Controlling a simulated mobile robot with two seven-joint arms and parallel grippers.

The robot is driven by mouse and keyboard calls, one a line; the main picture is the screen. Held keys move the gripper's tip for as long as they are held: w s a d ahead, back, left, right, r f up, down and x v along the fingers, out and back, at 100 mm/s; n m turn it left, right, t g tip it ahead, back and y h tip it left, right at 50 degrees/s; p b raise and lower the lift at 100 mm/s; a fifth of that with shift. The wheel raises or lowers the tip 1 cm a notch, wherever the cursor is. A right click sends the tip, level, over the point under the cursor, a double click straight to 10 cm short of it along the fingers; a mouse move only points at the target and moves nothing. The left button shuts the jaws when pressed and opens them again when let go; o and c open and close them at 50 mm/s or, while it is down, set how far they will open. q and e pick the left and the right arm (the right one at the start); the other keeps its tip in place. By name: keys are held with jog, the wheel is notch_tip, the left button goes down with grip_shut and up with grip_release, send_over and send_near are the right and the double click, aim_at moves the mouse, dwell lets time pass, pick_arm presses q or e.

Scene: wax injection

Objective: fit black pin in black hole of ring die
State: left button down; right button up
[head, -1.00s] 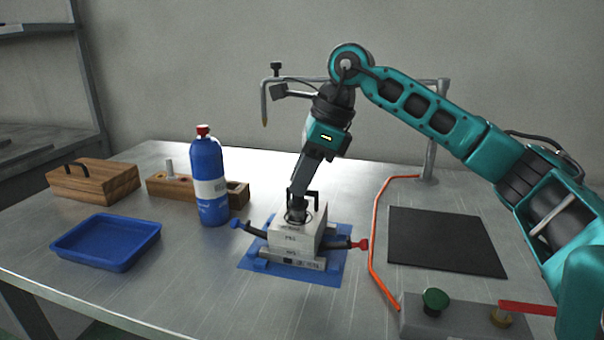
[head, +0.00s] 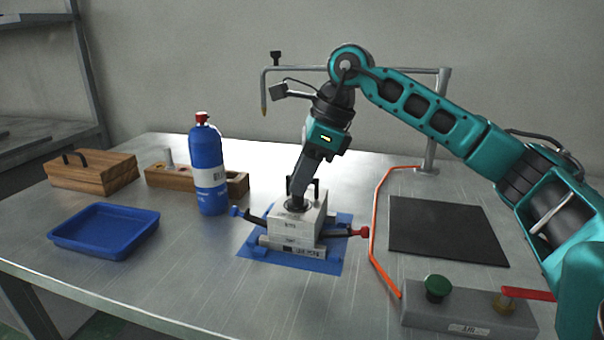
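The ring die (head: 297,228) is a pale metal block on a blue mat (head: 318,265) at the middle of the table. A blue-ended clamp handle (head: 237,212) sticks out on its left and a red-ended one (head: 358,232) on its right. My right gripper (head: 298,203) points down at the top of the die, at a dark round opening with a black handle-like piece beside it. The black pin cannot be made out. The fingertips are too small and dark to tell whether they are open or shut. My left gripper is not in view.
A blue bottle (head: 208,170) stands left of the die, before a wooden block (head: 237,184). A blue tray (head: 105,231) and wooden box (head: 92,173) lie further left. On the right are an orange hose (head: 373,225), black mat (head: 445,231) and control box (head: 465,318).

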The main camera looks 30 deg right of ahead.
jog(key=o, duration=0.5)
jog(key=shift+d+r, duration=0.1)
jog(key=shift+d+r, duration=0.15)
jog(key=shift+r, duration=0.25)
jog(key=p+v, duration=0.3)
jog(key=v, duration=0.9)
jog(key=shift+s, duration=0.15)
jog(key=shift+r, duration=0.1)
